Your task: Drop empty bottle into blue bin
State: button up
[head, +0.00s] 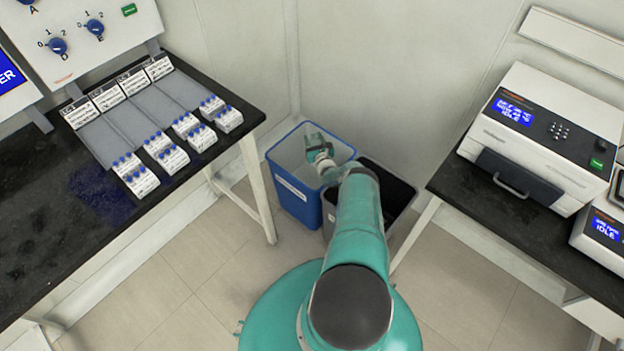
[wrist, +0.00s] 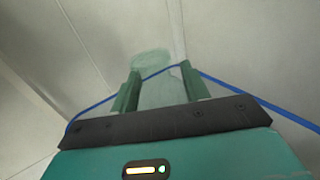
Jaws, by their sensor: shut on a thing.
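The blue bin (head: 295,200) stands on the floor between the two benches, with a white label on its front. It is open at the top, and its blue rim (wrist: 235,88) also crosses the wrist view. My gripper (head: 318,147) is over the bin's opening in the head view. In the wrist view my gripper (wrist: 160,82) has its two green fingers on either side of a pale, see-through greenish bottle (wrist: 155,62), and is shut on it. The bottle is hard to make out in the head view.
A dark bin (head: 398,210) stands directly right of the blue bin, partly hidden by my arm. A left bench (head: 40,215) holds racks of blue-capped vials (head: 172,158). A right bench (head: 480,215) holds white machines (head: 545,135). Walls close in behind the bins.

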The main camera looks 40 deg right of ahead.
jog(key=o, duration=1.1)
jog(key=shift+v, duration=0.9)
jog(key=v, duration=1.2)
jog(key=shift+a, duration=0.1)
